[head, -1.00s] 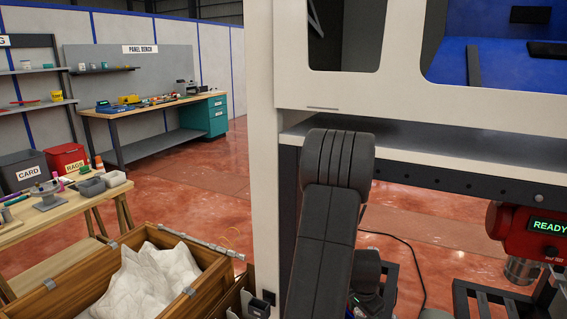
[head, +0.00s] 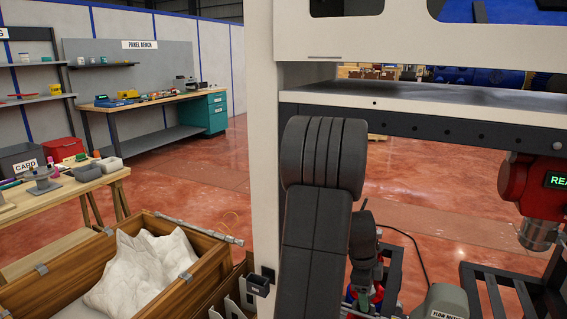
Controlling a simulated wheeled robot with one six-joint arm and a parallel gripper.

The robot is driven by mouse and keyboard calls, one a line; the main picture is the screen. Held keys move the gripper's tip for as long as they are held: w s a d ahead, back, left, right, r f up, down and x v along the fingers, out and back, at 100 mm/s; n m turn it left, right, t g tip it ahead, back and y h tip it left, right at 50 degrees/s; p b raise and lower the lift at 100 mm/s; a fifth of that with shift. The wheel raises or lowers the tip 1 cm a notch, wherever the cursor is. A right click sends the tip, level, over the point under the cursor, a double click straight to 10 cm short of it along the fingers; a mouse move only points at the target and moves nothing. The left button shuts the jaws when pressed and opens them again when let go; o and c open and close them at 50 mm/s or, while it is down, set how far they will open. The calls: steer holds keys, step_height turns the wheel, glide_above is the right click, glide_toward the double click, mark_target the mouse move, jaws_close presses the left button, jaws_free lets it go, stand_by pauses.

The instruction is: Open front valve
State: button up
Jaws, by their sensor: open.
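My own dark arm (head: 318,210) fills the middle of the head view, and a dark part of it shows just to its right. I cannot make out my gripper's fingers; they are hidden or out of the picture. Small red and blue parts (head: 376,294) show low behind the arm, mostly covered. I cannot tell whether they belong to the front valve or how that valve is set. A grey housing labelled "FLOW ME..." (head: 443,303) is cut off by the bottom edge.
A pale machine frame (head: 263,130) with a shelf (head: 430,98) stands close in front. A red unit (head: 541,187) with a lit display hangs at right. A wooden crate (head: 75,288) holding a white sack (head: 140,270) is at lower left. Open red floor (head: 190,170) lies behind.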

steer(key=m+g+b, duration=0.1)
steer(key=m, duration=0.5)
steer(key=m+g+y, duration=0.1)
steer(key=m, duration=0.5)
steer(key=shift+m+p, duration=0.3)
steer(key=c, duration=0.9)
steer(key=shift+n, duration=1.8)
steer(key=shift+c, duration=0.2)
steer(key=shift+n+t, duration=0.3)
steer(key=shift+n, duration=0.1)
steer(key=shift+n+h+b, duration=0.3)
steer(key=shift+n+b, duration=0.1)
steer(key=shift+n, duration=0.9)
